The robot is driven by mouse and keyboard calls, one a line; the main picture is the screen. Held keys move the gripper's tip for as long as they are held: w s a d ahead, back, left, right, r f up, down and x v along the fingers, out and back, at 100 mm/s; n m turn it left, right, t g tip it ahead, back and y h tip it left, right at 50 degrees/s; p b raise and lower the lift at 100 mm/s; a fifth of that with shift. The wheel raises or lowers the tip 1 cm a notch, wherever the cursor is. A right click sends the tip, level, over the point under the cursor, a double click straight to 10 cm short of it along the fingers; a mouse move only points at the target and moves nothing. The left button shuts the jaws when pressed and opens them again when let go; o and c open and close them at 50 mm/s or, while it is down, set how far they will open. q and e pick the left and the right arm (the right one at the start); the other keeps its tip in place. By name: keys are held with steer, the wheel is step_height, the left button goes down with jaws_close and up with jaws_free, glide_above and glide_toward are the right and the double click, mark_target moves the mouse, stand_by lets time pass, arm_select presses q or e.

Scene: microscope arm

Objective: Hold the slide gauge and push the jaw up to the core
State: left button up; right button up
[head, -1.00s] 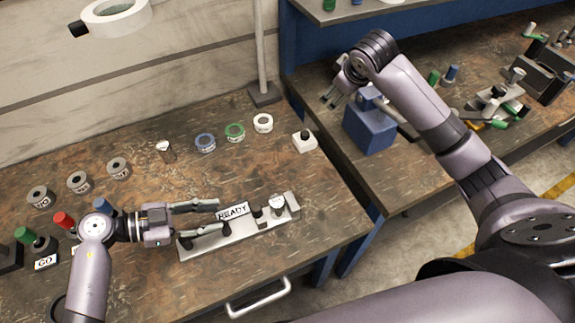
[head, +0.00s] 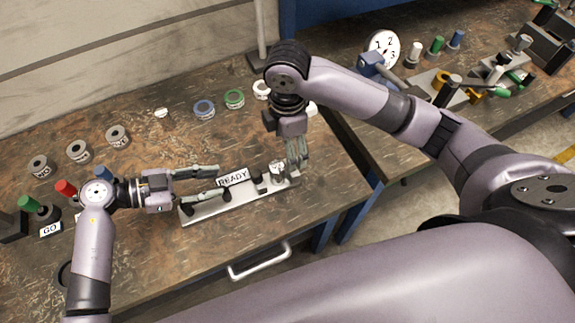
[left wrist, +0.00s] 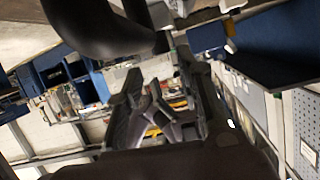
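The slide gauge (head: 205,209) is a flat silver bar on the brown workbench, with a READY label along its back edge. A dark-knobbed piece, seemingly the jaw (head: 257,181), sits right of its middle. A small pale cylinder, seemingly the core (head: 277,169), is near the right end block, with a gap to the jaw. My left gripper (head: 220,182) is open over the gauge's left part, one finger behind, one above the bar; contact is unclear. My right gripper (head: 299,168) points down at the right end block, partly hiding it; its finger gap is unclear. The left wrist view shows dark fingers (left wrist: 155,110).
Grey rolls (head: 78,151), a blue roll (head: 204,109) and a green roll (head: 234,98) stand behind the gauge. Red (head: 65,188) and green (head: 29,203) knobs and a GO label are at left. A second bench at right carries a numbered dial (head: 383,48) and fixtures.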

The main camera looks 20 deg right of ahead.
mark_target(287, 176)
step_height(287, 176, down, 13)
steer(key=shift+r, duration=0.1)
stand_by(0.3)
steer(key=shift+c, duration=0.5)
jaws_close()
stand_by(0.5)
arm_select(q)
steer(key=shift+c, duration=0.3)
